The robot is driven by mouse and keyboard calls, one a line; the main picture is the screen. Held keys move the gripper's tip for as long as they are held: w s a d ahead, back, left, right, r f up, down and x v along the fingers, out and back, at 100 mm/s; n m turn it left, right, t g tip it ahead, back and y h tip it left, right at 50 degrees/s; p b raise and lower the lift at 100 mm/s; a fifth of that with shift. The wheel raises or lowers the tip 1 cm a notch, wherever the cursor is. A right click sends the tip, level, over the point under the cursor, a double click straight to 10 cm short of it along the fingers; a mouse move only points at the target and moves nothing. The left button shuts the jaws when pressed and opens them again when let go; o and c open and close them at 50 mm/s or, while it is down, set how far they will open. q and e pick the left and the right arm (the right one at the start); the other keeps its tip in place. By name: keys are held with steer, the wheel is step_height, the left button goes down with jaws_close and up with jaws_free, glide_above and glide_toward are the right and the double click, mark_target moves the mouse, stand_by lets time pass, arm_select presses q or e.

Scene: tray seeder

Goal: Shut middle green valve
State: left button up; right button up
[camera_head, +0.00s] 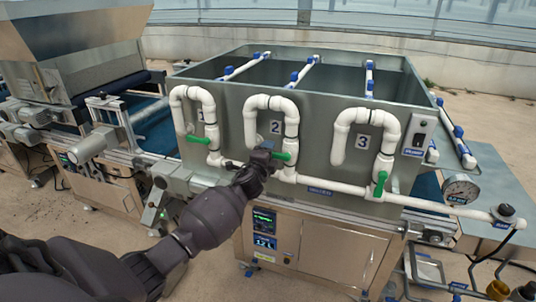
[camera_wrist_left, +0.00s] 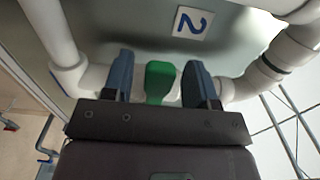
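The middle green valve handle (camera_head: 281,156) sits on the white pipe below the number 2 label (camera_head: 276,127). In the head view it lies roughly sideways, its visible end pointing right, partly hidden by my left gripper (camera_head: 264,155). In the left wrist view the green handle (camera_wrist_left: 160,82) stands between the two blue fingers of my left gripper (camera_wrist_left: 160,78). The fingers are open, with a gap on each side of the handle. My right gripper is not in view.
The left green handle (camera_head: 198,139) lies sideways; the right green handle (camera_head: 380,184) stands upright. White looped pipes (camera_head: 271,102) rise on both sides of the middle valve on the grey tank (camera_head: 320,105). A pressure gauge (camera_head: 460,190) is at the right.

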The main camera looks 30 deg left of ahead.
arm_select(q)
steer(key=v, duration=1)
steer(key=shift+s, duration=0.35)
steer(key=shift+d, duration=0.15)
steer(key=s+d+f+n+g+h, duration=0.2)
steer(key=s+d+f+n+h, duration=0.2)
steer(key=s+d+f+n, duration=0.55)
steer(key=s+d+f+n+g, duration=0.1)
steer(key=s+f+n+g, duration=0.1)
steer(key=s+f, duration=0.3)
steer(key=s+d+f+n+g, duration=0.1)
steer(key=s+f, duration=0.5)
steer(key=s, duration=0.7)
steer(key=shift+d+f+n+g, duration=0.3)
steer(key=shift+n+g, duration=0.2)
steer(key=shift+n, duration=0.55)
